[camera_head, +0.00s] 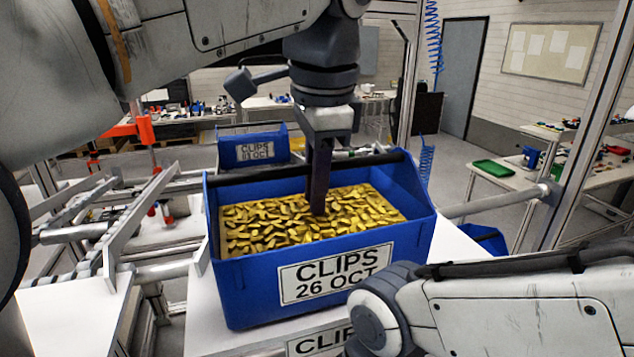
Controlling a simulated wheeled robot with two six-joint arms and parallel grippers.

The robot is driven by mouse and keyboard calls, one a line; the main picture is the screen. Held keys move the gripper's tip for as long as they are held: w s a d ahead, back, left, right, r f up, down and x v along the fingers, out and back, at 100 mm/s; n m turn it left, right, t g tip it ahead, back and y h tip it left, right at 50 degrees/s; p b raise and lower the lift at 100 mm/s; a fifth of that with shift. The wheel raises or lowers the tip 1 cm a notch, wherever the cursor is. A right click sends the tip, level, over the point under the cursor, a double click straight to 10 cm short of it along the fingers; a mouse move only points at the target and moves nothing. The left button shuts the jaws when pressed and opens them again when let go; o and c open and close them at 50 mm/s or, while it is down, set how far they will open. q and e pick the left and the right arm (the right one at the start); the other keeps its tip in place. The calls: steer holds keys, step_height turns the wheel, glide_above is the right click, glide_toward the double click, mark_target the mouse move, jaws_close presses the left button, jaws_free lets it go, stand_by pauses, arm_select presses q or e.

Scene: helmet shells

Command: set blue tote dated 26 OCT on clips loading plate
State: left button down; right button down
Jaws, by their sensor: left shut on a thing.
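The blue tote (250,290) labelled CLIPS 26 OCT is full of yellow clips (300,225) and stands large in the middle of the head view. A dark handle bar (240,180) crosses its top. My left gripper (318,195) comes down from above, shut on the handle bar, with its fingers reaching down towards the clips. The tote looks level over a white surface (202,320); I cannot tell whether it touches it. A CLIPS label (320,339) below the tote is partly hidden by my right arm. My right gripper is out of view.
A second blue tote (254,148), labelled CLIPS with a different date, stands behind. A metal rail frame (135,225) lies to the left, and a metal bar and post (570,170) to the right. Another blue container (487,238) shows low at the right.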

arm_select(q)
steer(key=shift+f+b, duration=0.3)
steer(key=shift+f, duration=0.2)
stand_by(0.4)
steer(key=c, duration=0.8)
jaws_free()
steer(key=shift+o, duration=0.2)
